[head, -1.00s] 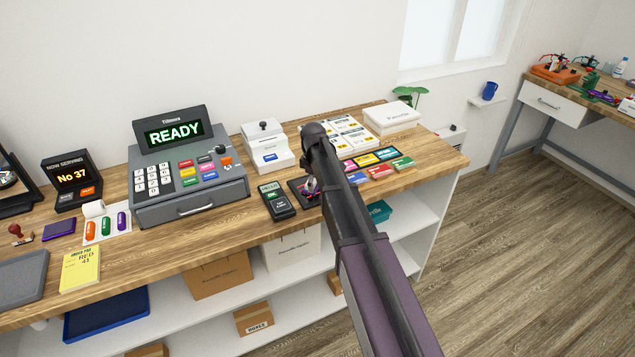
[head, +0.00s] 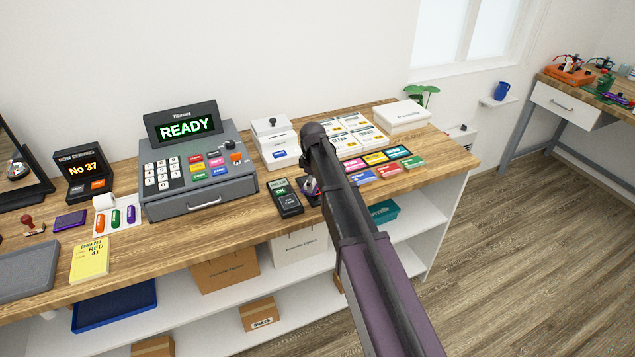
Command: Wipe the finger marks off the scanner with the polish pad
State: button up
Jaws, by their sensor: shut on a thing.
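My gripper (head: 312,187) is low over the counter, right beside a black handheld terminal (head: 287,198) with a small green screen. My dark arm hides most of the gripper; only a small part of the fingers shows. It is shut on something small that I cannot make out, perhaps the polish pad. A dark flat panel (head: 303,183) lies under the gripper, mostly covered; it may be the scanner. Finger marks are too small to see. I cannot tell whether the held thing touches the panel.
A grey cash register (head: 200,199) reading READY stands left of the gripper. A white boxy device (head: 275,150) stands behind it. Coloured cards (head: 388,170) and label sheets lie to the right. A yellow pad (head: 90,260) and a grey tray (head: 28,272) are at the left.

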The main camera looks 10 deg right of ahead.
jog(key=shift+s+f, duration=0.1)
dwell(0.4)
jog(key=shift+d, duration=0.1)
dwell(0.3)
jog(key=shift+w+d, duration=0.3)
jog(key=shift+d, duration=0.45)
jog(key=shift+w+d, duration=0.3)
jog(key=shift+d, duration=0.4)
jog(key=shift+w+d, duration=0.25)
jog(key=shift+d, duration=0.55)
jog(key=shift+w+d, duration=0.2)
jog(key=shift+d, duration=0.6)
jog(key=shift+d, duration=0.15)
jog(key=shift+w+d, duration=0.3)
jog(key=shift+d, duration=0.45)
jog(key=shift+w+d, duration=0.25)
jog(key=shift+d, duration=0.45)
jog(key=shift+r+p, duration=2.95)
jog(key=shift+r, duration=0.1)
